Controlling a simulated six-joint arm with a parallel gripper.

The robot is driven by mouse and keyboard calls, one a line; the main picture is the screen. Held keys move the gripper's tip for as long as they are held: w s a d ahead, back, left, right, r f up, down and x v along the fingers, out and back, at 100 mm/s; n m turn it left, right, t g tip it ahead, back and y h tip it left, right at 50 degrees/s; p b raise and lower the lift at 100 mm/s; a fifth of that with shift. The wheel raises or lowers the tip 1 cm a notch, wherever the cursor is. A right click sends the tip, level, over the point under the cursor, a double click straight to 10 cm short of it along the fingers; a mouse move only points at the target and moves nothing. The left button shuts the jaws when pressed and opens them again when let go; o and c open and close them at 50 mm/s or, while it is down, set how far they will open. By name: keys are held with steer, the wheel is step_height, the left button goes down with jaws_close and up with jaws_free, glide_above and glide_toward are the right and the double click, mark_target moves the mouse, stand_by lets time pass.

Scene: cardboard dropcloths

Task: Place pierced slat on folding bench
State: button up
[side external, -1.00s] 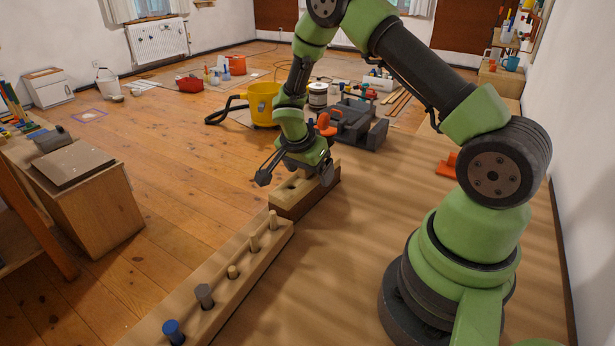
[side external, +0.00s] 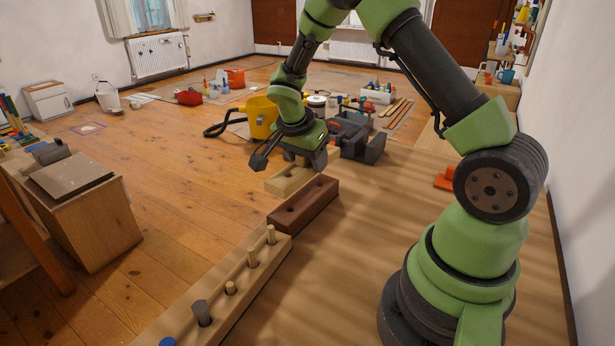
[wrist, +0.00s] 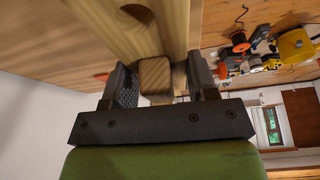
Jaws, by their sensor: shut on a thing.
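The pierced slat (side external: 288,179) is a pale wooden bar, held up in the side view above a red-brown block with holes (side external: 303,204). My gripper (side external: 291,162) is shut on the slat, one dark finger at each side. In the wrist view the slat (wrist: 177,25) runs away from my gripper (wrist: 160,82), with a dark hole in its face and a square wooden end between the fingers. A gap shows between slat and block in the side view. I cannot tell for certain which surface is the folding bench.
A long wooden rail (side external: 222,297) with several upright pegs lies in front of the block. An orange item (side external: 446,178) lies right. The brown surface (side external: 350,240) right of the block is clear.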

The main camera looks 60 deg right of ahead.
steer(key=shift+m, duration=0.8)
steer(key=r, duration=0.1)
steer(key=s+r, duration=0.1)
steer(key=r, duration=0.1)
steer(key=shift+s+r, duration=0.3)
steer(key=shift+r, duration=0.1)
steer(key=s+a+r+m+g+y, duration=0.1)
steer(key=s+a+m+g+y, duration=0.2)
steer(key=s+m, duration=0.7)
steer(key=shift+m+g, duration=0.3)
steer(key=shift+m, duration=0.3)
steer(key=shift+s+d+f, duration=0.1)
steer(key=shift+d+f, duration=0.05)
steer(key=shift+f, duration=1.45)
steer(key=shift+s+d+f, duration=0.1)
steer(key=shift+d+f, duration=0.05)
steer(key=shift+f, duration=1.45)
steer(key=shift+d+f, duration=0.15)
steer(key=shift+f, duration=1.45)
steer(key=shift+f, duration=0.6)
steer(key=o, duration=1)
